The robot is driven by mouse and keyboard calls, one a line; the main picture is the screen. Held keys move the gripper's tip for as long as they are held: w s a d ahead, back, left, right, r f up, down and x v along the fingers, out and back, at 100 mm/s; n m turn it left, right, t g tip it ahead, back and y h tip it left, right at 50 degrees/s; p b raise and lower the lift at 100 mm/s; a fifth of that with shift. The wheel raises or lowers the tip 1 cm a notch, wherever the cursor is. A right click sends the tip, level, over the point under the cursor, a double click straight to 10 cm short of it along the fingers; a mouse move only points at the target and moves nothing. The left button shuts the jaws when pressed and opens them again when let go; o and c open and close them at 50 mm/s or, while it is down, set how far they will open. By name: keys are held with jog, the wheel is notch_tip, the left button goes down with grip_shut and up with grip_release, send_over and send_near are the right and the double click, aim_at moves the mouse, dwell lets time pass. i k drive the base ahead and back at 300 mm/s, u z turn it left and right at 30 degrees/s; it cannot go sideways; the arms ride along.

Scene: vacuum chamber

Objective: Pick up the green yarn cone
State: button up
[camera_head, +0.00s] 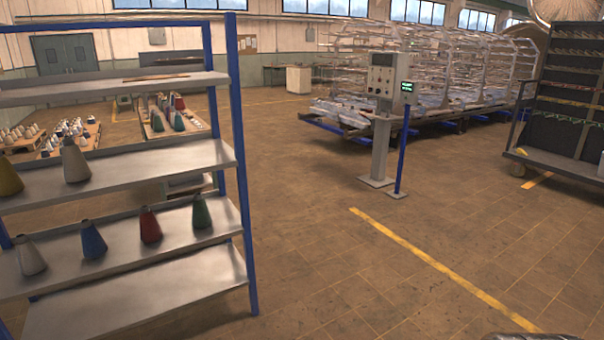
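The green yarn cone (201,213) stands upright on a lower shelf of the blue-framed metal rack, at its right end near the blue post. A red cone (150,227) stands just left of it, then a blue cone (93,240) and a grey-white cone (30,256). My gripper cannot be made out. A dark rounded metallic part shows at the bottom right edge, and I cannot tell what it is.
The rack (120,252) fills the left side; its shelf above holds a beige cone (74,162) and a yellow cone (8,176). A control pedestal (381,145) and blue post (401,150) stand mid-floor. A dark cart (560,150) is right. Floor between is clear.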

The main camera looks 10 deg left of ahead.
aim_at(201, 218)
jog(key=u, duration=0.25)
jog(key=i, duration=0.85)
jog(key=u, duration=0.6)
jog(key=i, duration=0.75)
jog(key=u, duration=0.75)
jog(key=i, duration=0.7)
jog(key=u, duration=0.7)
jog(key=i, duration=1.4)
